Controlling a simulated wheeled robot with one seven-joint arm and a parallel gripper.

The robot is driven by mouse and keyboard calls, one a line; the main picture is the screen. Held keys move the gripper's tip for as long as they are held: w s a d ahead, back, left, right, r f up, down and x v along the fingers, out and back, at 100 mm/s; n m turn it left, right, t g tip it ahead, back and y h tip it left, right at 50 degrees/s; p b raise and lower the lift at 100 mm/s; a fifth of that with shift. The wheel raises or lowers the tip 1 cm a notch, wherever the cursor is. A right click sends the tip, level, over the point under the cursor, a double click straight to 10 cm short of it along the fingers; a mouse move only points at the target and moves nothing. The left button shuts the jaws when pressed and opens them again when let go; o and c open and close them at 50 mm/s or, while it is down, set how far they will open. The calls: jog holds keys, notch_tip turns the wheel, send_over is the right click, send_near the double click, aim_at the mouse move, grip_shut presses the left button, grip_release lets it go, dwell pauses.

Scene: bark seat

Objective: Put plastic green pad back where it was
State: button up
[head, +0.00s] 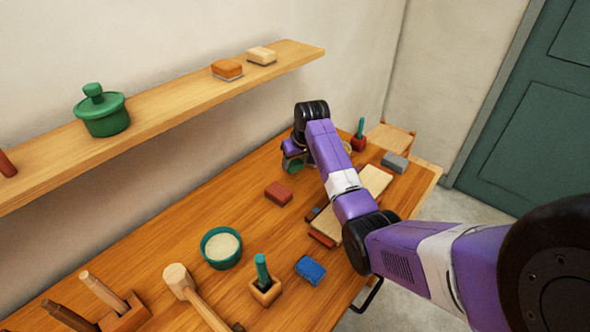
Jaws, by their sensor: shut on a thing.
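My gripper (294,164) is toward the far back of the wooden table, close to the wall, at the end of my purple arm. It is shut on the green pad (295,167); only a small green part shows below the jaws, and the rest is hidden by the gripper. The pad appears over the table, but I cannot tell whether it touches the surface.
A red-brown block (278,194) lies just in front of my gripper. A green bowl (221,247), blue pad (310,270), mallet (190,290) and grey block (395,162) are on the table. A wall shelf (160,118) holds a green pot (103,112).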

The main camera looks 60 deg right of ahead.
aim_at(297, 167)
jog(key=shift+f, duration=1.95)
jog(key=shift+f, duration=0.15)
jog(key=o, duration=1.2)
jog(key=v, duration=1.2)
jog(key=shift+r, duration=0.2)
